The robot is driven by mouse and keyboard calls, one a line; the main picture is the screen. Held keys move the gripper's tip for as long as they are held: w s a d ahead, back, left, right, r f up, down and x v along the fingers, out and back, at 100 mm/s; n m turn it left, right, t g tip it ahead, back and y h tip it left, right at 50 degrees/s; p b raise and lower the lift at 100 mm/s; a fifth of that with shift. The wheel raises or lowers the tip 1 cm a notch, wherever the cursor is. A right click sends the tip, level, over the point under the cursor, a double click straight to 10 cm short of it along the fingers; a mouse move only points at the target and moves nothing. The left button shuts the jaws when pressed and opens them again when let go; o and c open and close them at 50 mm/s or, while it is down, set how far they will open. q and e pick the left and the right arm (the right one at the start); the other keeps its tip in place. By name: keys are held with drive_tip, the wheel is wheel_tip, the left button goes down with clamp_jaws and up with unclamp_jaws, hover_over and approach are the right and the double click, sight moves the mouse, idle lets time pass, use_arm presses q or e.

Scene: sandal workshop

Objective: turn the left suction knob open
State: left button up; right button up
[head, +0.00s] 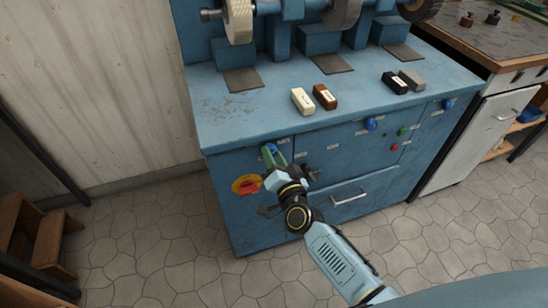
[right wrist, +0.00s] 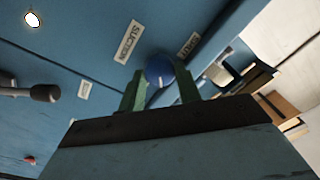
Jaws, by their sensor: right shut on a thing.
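The left suction knob (head: 269,148) is a small blue round knob at the left of the blue cabinet's front, below the worktop edge. In the right wrist view the blue knob (right wrist: 160,69) sits between two green fingertips, beside a label reading SUCTION (right wrist: 129,41). My right gripper (head: 272,152) reaches up to it from below and is shut on the knob; its fingers (right wrist: 160,78) stand on either side of it. In the head view the fingers partly cover the knob. My left gripper is not in view.
A yellow and red switch (head: 246,184) sits just left of my right gripper. More blue knobs (head: 370,124) and (head: 448,103), a green button (head: 402,132) and a drawer handle (head: 350,197) stand to the right. Polishing bars (head: 302,101) lie on the worktop (head: 215,108).

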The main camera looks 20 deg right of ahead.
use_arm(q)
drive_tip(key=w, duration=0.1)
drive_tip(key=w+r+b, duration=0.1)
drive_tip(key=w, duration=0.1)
use_arm(e)
drive_tip(key=m, duration=0.7)
drive_tip(key=shift+m, duration=0.3)
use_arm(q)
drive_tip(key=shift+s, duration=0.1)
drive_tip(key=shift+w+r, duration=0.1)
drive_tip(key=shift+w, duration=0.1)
use_arm(e)
drive_tip(key=o, duration=1)
drive_tip(key=shift+c, duration=0.2)
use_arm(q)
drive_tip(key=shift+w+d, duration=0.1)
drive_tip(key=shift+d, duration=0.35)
